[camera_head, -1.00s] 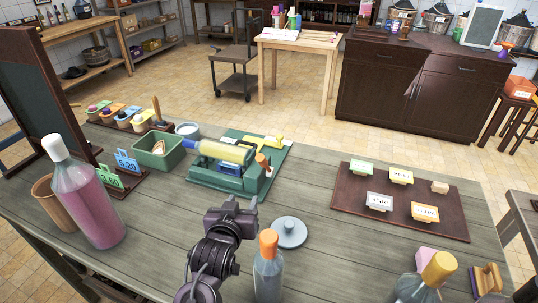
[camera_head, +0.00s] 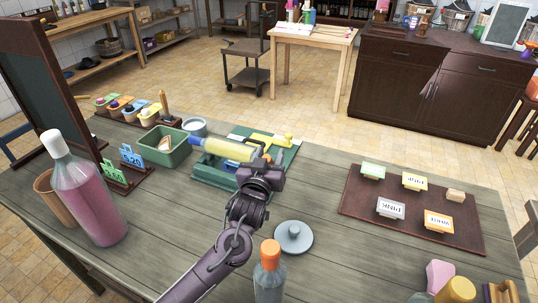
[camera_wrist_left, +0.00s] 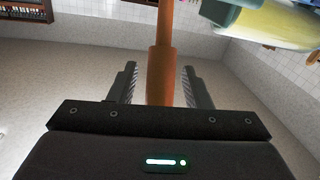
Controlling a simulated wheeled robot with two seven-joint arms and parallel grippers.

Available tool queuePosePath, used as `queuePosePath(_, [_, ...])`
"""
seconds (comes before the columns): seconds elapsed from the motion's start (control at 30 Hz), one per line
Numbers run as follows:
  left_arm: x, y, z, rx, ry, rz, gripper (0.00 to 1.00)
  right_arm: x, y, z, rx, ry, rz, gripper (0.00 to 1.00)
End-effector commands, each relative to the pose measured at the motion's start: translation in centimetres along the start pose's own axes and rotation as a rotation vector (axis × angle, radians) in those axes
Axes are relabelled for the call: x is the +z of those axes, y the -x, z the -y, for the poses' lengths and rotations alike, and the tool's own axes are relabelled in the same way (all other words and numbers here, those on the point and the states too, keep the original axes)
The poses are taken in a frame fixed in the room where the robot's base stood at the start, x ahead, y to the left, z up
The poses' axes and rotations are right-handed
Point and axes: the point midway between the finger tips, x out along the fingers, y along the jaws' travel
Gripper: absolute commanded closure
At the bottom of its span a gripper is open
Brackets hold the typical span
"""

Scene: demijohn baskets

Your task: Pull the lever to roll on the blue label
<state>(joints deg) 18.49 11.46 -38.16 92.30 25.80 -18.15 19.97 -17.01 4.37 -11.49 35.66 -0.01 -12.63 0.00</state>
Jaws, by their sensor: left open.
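The green labelling machine (camera_head: 213,178) stands on the grey table with a yellow bottle (camera_head: 228,149) lying across its top. In the left wrist view the bottle's end (camera_wrist_left: 265,25) shows at the top right. The orange-brown lever (camera_wrist_left: 161,75) stands between the fingers of my left gripper (camera_wrist_left: 160,87), with a visible gap on each side. My left gripper (camera_head: 264,166) is open at the machine's right front and hides most of the lever in the head view. I cannot make out the blue label. My right gripper is not in view.
A grey lid (camera_head: 293,237) and an orange-capped bottle (camera_head: 269,273) are close to my left arm. A brown tray (camera_head: 411,213) with label blocks lies right. Bare table lies between machine and tray.

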Motion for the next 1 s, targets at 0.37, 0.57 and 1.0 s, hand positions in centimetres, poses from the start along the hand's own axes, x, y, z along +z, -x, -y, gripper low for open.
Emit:
queuePosePath(0.37, [0.0,0.0,0.0,0.0,0.0,0.0,0.83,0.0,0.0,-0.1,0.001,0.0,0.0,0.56])
queuePosePath(0.57, [0.0,0.1,0.0,0.0,0.0,0.0,1.0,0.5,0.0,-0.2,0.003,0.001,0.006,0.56])
queuePosePath(1.0, [-1.1,-0.9,-0.3,-0.009,-0.01,0.079,1.0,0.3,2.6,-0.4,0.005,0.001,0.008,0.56])
